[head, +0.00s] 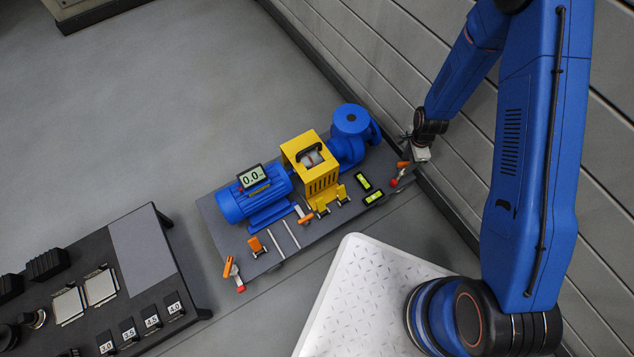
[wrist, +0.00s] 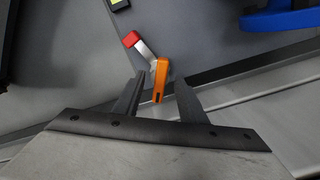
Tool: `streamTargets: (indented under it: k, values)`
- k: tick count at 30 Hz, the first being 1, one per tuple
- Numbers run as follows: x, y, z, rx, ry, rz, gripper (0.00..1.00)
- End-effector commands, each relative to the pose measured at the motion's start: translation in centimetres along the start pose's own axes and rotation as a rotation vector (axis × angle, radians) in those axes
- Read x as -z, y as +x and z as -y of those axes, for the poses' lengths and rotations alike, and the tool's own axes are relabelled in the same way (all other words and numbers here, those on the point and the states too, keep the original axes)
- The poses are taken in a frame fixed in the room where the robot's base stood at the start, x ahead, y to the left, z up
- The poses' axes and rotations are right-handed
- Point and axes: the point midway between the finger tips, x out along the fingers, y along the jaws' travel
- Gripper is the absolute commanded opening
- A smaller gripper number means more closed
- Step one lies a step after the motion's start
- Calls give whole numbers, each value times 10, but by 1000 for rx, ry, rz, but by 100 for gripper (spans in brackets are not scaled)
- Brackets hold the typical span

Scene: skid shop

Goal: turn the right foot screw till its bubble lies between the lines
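The right foot screw (head: 397,176) is at the skid's right end by the wall, with an orange arm and a red tip. In the wrist view its orange arm (wrist: 161,74) points down between the fingers, and its red end (wrist: 131,39) lies up and left. My gripper (head: 410,160) is at this screw. In the wrist view the gripper (wrist: 160,88) is open, with a gap on each side of the orange arm. Two yellow-green levels (head: 363,182) (head: 374,197) lie on the skid plate left of the screw. Their bubbles are too small to read.
The skid plate (head: 222,236) bears a blue motor (head: 246,201), a yellow guard (head: 318,179) and a blue pump (head: 351,129). Another foot screw (head: 231,270) stands at its near left corner. A grey panelled wall (head: 400,75) runs close behind my gripper. A dark bench (head: 120,283) stands lower left.

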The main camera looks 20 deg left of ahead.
Motion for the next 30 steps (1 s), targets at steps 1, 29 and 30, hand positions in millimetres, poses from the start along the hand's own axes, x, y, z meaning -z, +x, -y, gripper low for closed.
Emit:
streamTargets:
  k: [1, 29, 30]
  values:
    - [0, 0, 0, 0, 0, 0, 38]
    - [0, 0, 0, 0, 253, 0, 5]
    - [0, 0, 0, 0, 253, 0, 5]
